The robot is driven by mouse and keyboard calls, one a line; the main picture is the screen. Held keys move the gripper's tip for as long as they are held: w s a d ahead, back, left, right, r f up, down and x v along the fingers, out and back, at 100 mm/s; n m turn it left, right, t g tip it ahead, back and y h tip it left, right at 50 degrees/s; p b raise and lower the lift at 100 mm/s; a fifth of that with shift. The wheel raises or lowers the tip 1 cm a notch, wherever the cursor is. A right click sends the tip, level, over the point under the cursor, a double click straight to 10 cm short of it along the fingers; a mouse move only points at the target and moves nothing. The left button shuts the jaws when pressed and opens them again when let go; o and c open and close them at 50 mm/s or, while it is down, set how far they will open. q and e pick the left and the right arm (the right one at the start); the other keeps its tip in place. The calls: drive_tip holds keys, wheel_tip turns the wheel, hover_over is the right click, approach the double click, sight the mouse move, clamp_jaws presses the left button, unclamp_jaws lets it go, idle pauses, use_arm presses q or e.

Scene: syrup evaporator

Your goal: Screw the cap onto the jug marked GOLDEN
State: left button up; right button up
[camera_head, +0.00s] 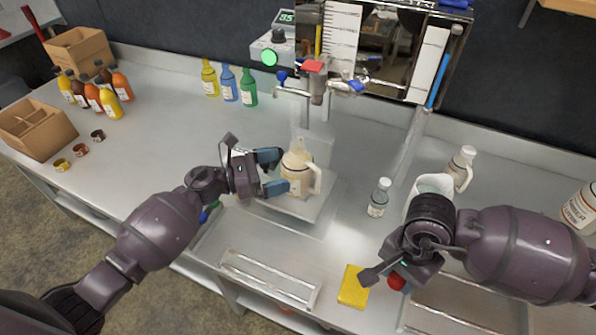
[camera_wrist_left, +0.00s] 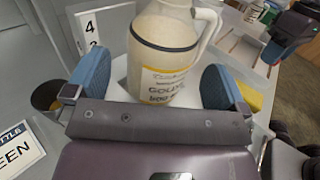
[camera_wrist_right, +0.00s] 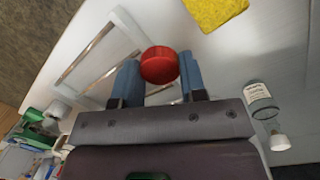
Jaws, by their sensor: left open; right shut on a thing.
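The cream jug (camera_head: 297,180) with a side handle stands upright on a pale platform (camera_head: 318,208) below the tap. In the left wrist view the jug (camera_wrist_left: 165,65) has a label that partly reads GOLD. My left gripper (camera_head: 276,172) is open, with its blue fingers on either side of the jug's body; I cannot tell whether they touch it. My right gripper (camera_head: 386,279) is shut on a red cap (camera_wrist_right: 159,65), well to the right of the jug and above the counter's front. The red cap also shows in the head view (camera_head: 397,281).
The tap (camera_head: 316,80) hangs behind and above the jug. A small clear bottle (camera_head: 379,198) stands between jug and right arm. A yellow sponge (camera_head: 353,287) and a metal rack (camera_head: 268,278) lie in front. Coloured bottles (camera_head: 229,84) stand at the back.

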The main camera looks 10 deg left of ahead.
sight(296, 145)
use_arm(q)
drive_tip(key=x, duration=0.4)
drive_tip(key=shift+d+r, duration=0.15)
drive_tip(key=shift+d, duration=0.05)
use_arm(e)
drive_tip(key=shift+w+r, duration=0.1)
drive_tip(key=shift+r, duration=0.4)
use_arm(q)
drive_tip(key=shift+w+d, duration=0.25)
drive_tip(key=shift+d, duration=0.15)
